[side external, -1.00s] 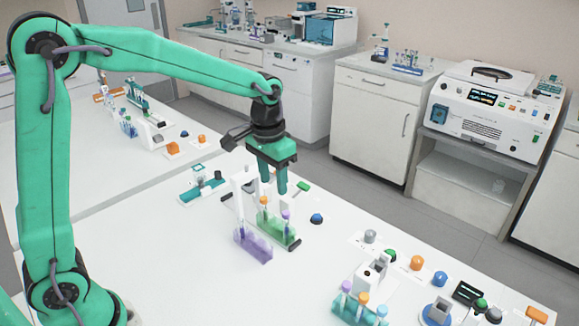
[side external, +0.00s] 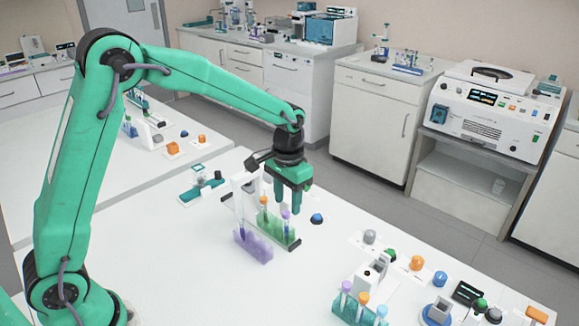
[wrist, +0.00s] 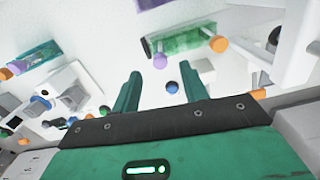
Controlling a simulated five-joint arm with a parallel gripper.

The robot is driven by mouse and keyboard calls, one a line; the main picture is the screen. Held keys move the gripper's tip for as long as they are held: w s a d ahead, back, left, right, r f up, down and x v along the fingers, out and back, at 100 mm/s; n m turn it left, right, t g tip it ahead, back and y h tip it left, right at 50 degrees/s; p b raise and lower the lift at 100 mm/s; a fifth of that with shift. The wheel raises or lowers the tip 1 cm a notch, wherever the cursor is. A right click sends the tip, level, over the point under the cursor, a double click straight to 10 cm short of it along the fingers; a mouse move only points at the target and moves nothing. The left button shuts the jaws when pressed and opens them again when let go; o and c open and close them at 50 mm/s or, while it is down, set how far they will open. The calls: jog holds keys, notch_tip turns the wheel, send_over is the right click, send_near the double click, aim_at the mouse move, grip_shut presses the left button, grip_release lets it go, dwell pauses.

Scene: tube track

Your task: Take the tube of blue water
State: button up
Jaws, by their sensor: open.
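My gripper (side external: 284,205) is open and empty, pointing down just behind the green rack (side external: 272,228). The green rack holds an orange-capped tube (side external: 263,203) and a purple-capped tube (side external: 286,218). In the wrist view my gripper (wrist: 170,72) has its fingers wide apart, with both caps beyond the fingertips. The purple rack (side external: 253,247) in front holds a tube with dark bluish-purple liquid (side external: 241,226). A teal rack (side external: 352,313) at the front holds tubes with purple, orange and blue caps. I cannot tell which tube holds blue water.
A white upright device (side external: 241,190) stands left of the racks. A blue knob (side external: 317,218) lies to the right of the green rack. Several knobs and small devices fill the table's right side. The table left of the purple rack is clear.

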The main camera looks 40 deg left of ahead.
aim_at(287, 212)
jog(key=shift+s+f, duration=0.15)
jog(key=shift+f, duration=2.5)
jog(key=c, duration=0.9)
